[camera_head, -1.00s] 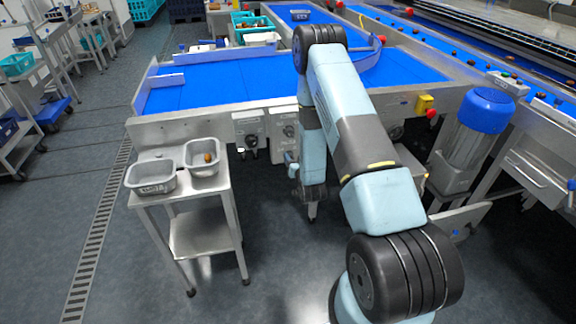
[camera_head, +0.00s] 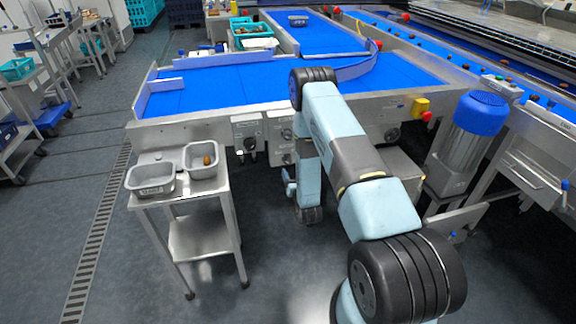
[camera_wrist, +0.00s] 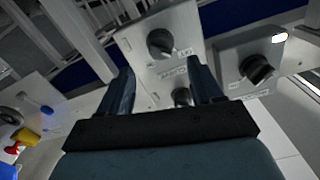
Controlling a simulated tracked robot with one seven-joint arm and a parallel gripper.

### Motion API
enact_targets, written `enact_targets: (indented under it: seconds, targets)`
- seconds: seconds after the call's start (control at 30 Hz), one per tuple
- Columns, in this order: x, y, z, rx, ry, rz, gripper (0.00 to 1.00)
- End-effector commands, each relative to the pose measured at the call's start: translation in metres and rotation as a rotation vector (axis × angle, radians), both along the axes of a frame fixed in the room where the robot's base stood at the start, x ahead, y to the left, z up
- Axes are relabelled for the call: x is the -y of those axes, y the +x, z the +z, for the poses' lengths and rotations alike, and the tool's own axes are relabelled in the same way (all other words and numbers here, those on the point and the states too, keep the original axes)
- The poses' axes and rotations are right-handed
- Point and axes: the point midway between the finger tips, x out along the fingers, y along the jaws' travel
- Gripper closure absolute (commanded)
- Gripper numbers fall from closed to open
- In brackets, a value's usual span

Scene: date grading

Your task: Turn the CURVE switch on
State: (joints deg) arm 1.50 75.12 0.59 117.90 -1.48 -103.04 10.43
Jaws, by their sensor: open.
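Two grey control boxes are on the front of the blue-belted conveyor, a left box (camera_head: 247,131) and a right box (camera_head: 280,131). In the wrist view one box has a black rotary knob (camera_wrist: 160,43) and a second, lower knob (camera_wrist: 181,96), partly hidden by a finger. The other box has a knob (camera_wrist: 257,70) and a lit lamp (camera_wrist: 279,38). The labels are too blurred to tell which is CURVE. My gripper (camera_wrist: 163,88) is open and empty, its fingers on either side of the lower part of the first box; contact cannot be told.
A steel stand (camera_head: 204,194) with two grey bins, a left bin (camera_head: 151,189) and a right bin (camera_head: 200,172), is left of my arm. A yellow-and-red button box (camera_head: 421,108) and a blue-capped motor (camera_head: 481,111) are to the right.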

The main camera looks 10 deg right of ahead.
Motion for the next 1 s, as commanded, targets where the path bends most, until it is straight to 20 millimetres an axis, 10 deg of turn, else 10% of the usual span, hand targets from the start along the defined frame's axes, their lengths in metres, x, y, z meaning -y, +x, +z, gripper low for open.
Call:
enact_targets:
  seconds: [0.43, 1.0]
  targets:
    - [0.0, 0.065, 0.0, 0.001, 0.0, 0.001, 0.35]
    - [0.0, 0.073, 0.0, 0.0, 0.0, 0.0, 0.47]
